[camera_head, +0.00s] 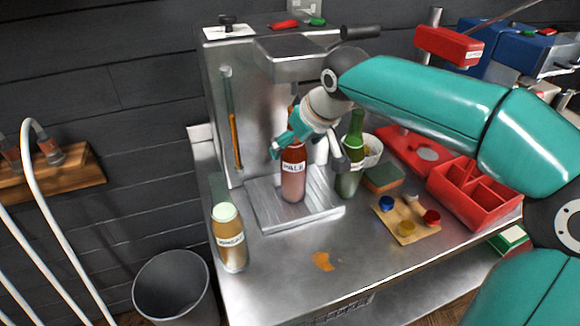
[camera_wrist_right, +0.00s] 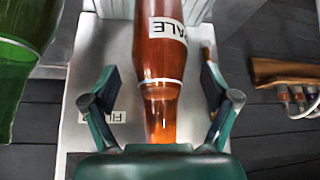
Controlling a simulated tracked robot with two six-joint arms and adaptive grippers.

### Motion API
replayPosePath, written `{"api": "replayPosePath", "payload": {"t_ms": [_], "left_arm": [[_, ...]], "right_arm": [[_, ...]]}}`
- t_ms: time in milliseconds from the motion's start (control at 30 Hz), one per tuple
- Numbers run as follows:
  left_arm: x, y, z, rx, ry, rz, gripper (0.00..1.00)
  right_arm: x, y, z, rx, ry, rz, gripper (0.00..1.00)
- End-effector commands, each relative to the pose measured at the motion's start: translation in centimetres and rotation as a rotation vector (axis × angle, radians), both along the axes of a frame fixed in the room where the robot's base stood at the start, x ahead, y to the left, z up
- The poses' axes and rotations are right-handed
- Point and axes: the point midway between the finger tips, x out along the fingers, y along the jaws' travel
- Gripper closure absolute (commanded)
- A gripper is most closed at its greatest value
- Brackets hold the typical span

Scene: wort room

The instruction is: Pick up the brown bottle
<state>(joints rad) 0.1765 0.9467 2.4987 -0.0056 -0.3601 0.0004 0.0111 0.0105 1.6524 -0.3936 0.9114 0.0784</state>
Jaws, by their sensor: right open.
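The brown bottle (camera_head: 293,184), with a white label, stands upright on the metal plate (camera_head: 262,212) of the filling machine. My right gripper (camera_head: 307,152) reaches in from the right at its upper part and partly hides its neck. In the right wrist view the brown bottle (camera_wrist_right: 160,58) lies between the two fingers of the right gripper (camera_wrist_right: 160,98). The fingers are open, with a gap to the bottle on each side. My left gripper is not in view.
A green bottle (camera_head: 347,182) stands close on the right, beside the gripper. An amber bottle (camera_head: 229,240) with a pale cap stands at the front left. The machine (camera_head: 218,95) rises behind. A cap board (camera_head: 406,220) and red divided tray (camera_head: 470,205) are at the right.

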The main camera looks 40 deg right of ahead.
Motion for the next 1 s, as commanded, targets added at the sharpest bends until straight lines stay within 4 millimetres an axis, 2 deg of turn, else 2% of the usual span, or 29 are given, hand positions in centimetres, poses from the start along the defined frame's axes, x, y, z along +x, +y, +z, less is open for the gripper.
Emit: {"api": "replayPosePath", "payload": {"t_ms": [200,700,1000], "left_arm": [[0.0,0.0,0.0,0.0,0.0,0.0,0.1],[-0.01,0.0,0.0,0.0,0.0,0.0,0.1],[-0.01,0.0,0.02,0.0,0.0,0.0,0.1]], "right_arm": [[0.02,-0.02,-0.02,0.0,-0.001,0.0,0.15],[0.02,0.0,0.0,0.0,-0.001,0.0,0.98],[0.08,0.0,0.18,0.0,-0.005,0.0,1.0]]}}
